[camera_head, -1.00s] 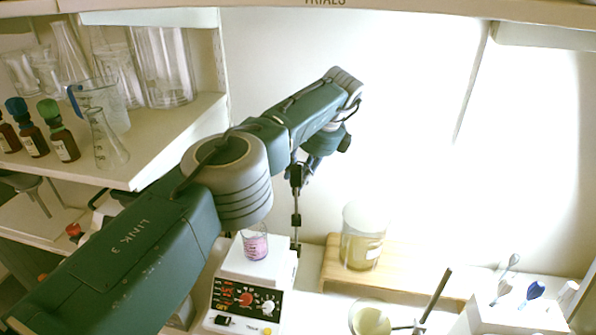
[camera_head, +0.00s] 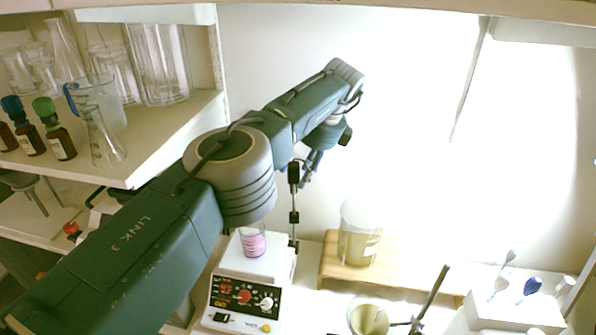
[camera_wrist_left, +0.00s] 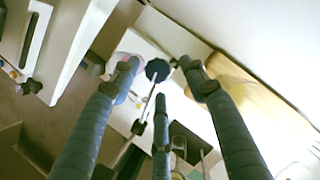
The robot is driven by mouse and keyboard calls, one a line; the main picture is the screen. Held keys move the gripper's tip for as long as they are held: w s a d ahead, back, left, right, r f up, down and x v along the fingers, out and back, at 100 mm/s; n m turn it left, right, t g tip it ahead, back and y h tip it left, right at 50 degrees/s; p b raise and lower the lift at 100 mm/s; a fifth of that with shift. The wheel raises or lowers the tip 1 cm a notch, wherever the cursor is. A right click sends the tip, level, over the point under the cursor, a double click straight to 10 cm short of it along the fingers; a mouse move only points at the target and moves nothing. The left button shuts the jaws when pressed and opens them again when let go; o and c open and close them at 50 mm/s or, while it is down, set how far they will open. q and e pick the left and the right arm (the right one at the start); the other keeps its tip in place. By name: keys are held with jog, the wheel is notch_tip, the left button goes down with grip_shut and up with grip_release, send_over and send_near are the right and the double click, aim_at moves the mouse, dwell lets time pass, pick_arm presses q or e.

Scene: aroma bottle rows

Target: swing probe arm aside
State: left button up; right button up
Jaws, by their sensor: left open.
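A hotplate stirrer (camera_head: 243,290) with dials stands on the bench in the head view. A small beaker of pink liquid (camera_head: 252,242) sits on its white top. A thin dark stand rod (camera_head: 294,215) with clamps rises behind the plate's right side. The probe arm itself is not clear, partly hidden by my arm. My left gripper (camera_head: 314,165) is just right of the rod's top. In the left wrist view its fingers (camera_wrist_left: 161,72) are spread, with the rod (camera_wrist_left: 148,105) and its dark round end (camera_wrist_left: 157,70) between them, not gripped. Contact cannot be told.
A wooden stand (camera_head: 335,265) holds a beaker of yellowish liquid (camera_head: 358,235) right of the rod. Another beaker (camera_head: 368,318) and a white holder with brushes (camera_head: 515,312) are at front right. A glassware shelf (camera_head: 150,150) is at left.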

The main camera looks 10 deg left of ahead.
pick_arm(q)
jog(key=s+d+r, duration=0.1)
jog(key=s+d, duration=0.4)
jog(key=d, duration=0.6)
jog(key=shift+s+d+r, duration=0.3)
jog(key=shift+d+r, duration=0.1)
